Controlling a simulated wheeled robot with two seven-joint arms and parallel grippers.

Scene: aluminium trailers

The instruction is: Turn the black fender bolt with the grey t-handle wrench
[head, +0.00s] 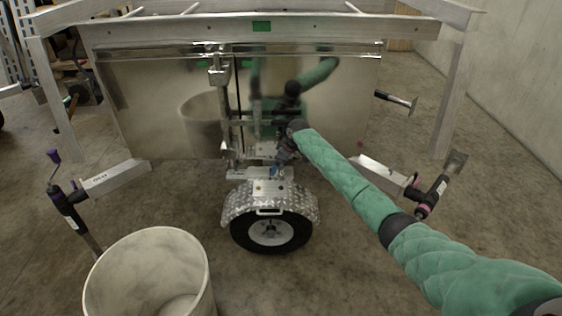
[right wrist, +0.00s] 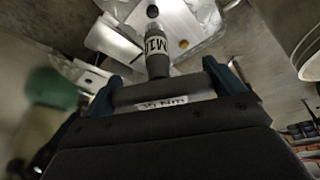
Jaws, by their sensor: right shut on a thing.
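My right gripper (head: 284,152) hangs just above the diamond-plate fender (head: 240,205) over the wheel. In the right wrist view my right gripper's two blue-tipped fingers (right wrist: 168,92) are closed on the crossbar of the grey t-handle wrench (right wrist: 157,62), which carries a "35 Nm" label. The wrench's shaft points away from the gripper towards bright metal plate at the top of that view. My left gripper is in neither view.
A pale bin (head: 150,275) stands at the front left. Tools with purple (head: 68,205) and pink (head: 432,195) parts are at the left and right, near metal arms. Another tool (head: 397,101) is by the shiny panel (head: 150,110). The trailer frame spans above; open floor lies right.

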